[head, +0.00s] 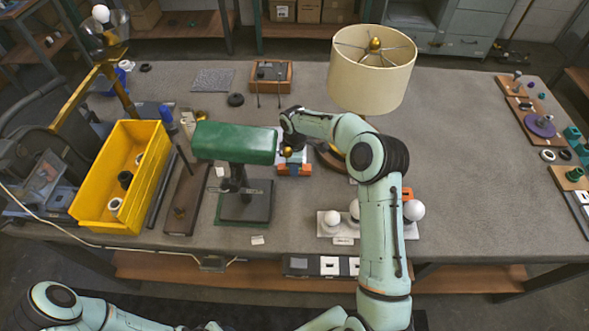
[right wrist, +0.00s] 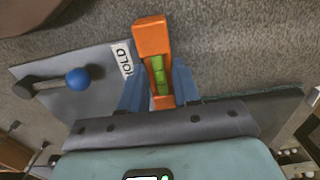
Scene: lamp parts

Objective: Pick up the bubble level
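The bubble level is a small orange block with a green vial, seen up close in the right wrist view (right wrist: 154,40). My right gripper (right wrist: 160,88) has its blue fingers on either side of the level, close against its sides, and looks shut on it. In the head view the right gripper (head: 292,153) is low over the table, between the green lamp and the cream-shaded lamp. Orange parts show just below it there. The near end of the level is hidden by the gripper. My left arm shows at the lower left, but its gripper is out of view.
A green-shaded lamp (head: 235,142) stands close left of the right gripper. A cream-shaded lamp (head: 371,83) stands behind my right arm. A yellow bin (head: 97,178) is at the left. White bulbs sit on a holder (head: 330,237) near the front. The table right of my arm is mostly clear.

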